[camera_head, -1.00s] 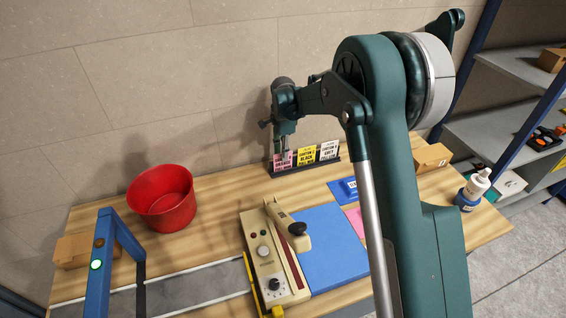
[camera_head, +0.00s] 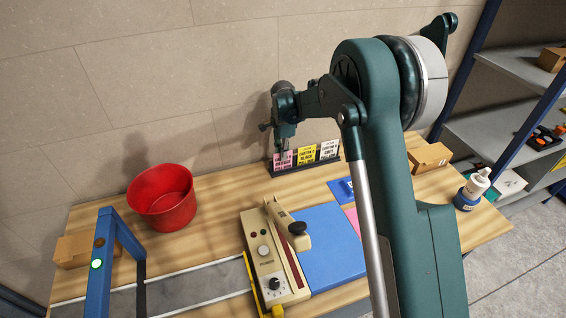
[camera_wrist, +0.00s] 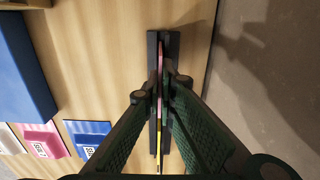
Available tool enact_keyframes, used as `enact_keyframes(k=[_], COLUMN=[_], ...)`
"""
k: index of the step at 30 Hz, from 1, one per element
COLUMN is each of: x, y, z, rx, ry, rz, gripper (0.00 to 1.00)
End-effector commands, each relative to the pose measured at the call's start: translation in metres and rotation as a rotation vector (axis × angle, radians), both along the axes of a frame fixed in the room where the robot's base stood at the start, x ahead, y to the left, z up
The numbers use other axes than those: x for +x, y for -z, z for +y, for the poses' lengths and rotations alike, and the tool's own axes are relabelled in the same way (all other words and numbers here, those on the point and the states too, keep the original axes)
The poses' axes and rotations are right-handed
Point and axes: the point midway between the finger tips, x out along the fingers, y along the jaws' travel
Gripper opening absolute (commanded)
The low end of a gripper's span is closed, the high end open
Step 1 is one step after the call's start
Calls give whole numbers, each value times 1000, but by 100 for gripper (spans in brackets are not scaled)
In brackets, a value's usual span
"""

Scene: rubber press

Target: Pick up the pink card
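The pink card (camera_head: 283,161) stands upright at the left end of a dark card holder (camera_head: 318,163) near the wall, beside a yellow card (camera_head: 306,155) and a white card (camera_head: 329,150). In the wrist view I see the pink card (camera_wrist: 160,72) edge-on as a thin strip in the dark holder (camera_wrist: 174,45). My gripper (camera_wrist: 160,90) points down over it, with one finger on each side of the card. The fingertips look apart from the card, with gaps on both sides. In the head view my gripper (camera_head: 284,147) hides part of the pink card.
A red bucket (camera_head: 163,200) stands left. The beige press (camera_head: 268,252) and a blue pad (camera_head: 330,245) are in front. A flat pink item (camera_wrist: 40,140) and a blue one (camera_wrist: 88,128) lie on the table. A cardboard box (camera_head: 429,158) and bottle (camera_head: 470,190) stand right.

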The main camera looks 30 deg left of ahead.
Motion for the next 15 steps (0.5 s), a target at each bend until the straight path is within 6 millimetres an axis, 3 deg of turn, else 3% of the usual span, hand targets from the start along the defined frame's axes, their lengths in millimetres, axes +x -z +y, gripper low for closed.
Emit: enact_keyframes(k=[15], x=[0], y=[-8], z=[0], rx=[0], ry=[0], rz=[0], gripper=[0])
